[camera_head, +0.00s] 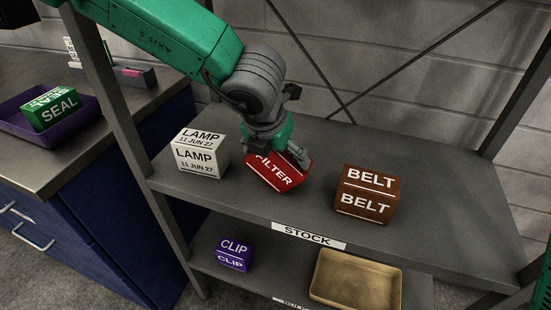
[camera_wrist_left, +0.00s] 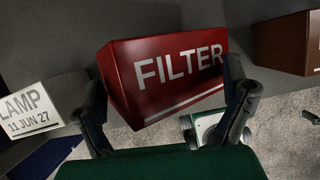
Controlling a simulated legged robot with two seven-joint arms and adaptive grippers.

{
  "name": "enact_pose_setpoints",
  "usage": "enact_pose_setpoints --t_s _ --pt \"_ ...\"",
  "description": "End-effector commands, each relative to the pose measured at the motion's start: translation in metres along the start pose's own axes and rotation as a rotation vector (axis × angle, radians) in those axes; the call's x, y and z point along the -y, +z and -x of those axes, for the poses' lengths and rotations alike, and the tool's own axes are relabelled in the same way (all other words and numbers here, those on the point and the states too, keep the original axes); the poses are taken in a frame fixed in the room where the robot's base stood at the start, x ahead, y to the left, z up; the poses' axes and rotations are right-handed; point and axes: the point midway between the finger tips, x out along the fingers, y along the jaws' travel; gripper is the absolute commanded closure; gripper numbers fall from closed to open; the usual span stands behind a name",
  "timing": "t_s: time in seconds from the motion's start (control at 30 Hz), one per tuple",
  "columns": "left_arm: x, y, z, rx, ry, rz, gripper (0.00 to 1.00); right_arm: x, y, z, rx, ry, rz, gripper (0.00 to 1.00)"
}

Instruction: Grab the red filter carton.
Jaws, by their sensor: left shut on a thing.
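The red filter carton (camera_head: 272,175) is at the upper shelf, between a white carton and a brown one, and looks tilted in the head view. My left gripper (camera_head: 276,154) comes down on it from above and is shut on it. In the left wrist view the carton (camera_wrist_left: 165,75), with FILTER in white letters, sits between the two dark fingers of my left gripper (camera_wrist_left: 168,108). I cannot tell whether the carton touches the shelf. My right gripper does not show clearly in either view.
On the upper shelf (camera_head: 290,207) stand the white LAMP carton (camera_head: 200,158) and the brown BELT carton (camera_head: 367,194). The lower shelf holds a purple CLIP carton (camera_head: 234,254) and a tan tray (camera_head: 356,299). A green SEAL carton (camera_head: 52,108) lies in a purple tray (camera_head: 85,117) at left.

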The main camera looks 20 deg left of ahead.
Motion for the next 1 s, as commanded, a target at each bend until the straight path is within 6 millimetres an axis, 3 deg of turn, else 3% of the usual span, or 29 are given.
enact_pose_setpoints --t_s 0.03,0.17,0.2,0.43,0.77,0.87,1.0 --pt "0.002 0.005 0.013 0.003 -0.003 -0.001 0.62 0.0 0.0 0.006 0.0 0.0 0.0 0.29" --pt "0.002 0.016 0.04 0.006 -0.006 0.0 0.97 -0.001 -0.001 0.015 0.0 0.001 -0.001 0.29" --pt "0.001 0.019 0.048 0.007 -0.007 0.001 1.0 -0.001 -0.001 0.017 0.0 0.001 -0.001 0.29" --pt "0.0 0.031 0.077 0.007 -0.01 0.001 1.0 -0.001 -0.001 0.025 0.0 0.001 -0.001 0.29" --pt "0.002 0.033 0.082 0.008 -0.01 0.0 1.0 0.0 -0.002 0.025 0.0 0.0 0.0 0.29" --pt "0.003 0.034 0.082 0.008 -0.01 0.0 0.7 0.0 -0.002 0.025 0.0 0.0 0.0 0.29" --pt "0.002 0.034 0.082 0.009 -0.01 0.0 0.21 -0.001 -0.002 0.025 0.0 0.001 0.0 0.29"
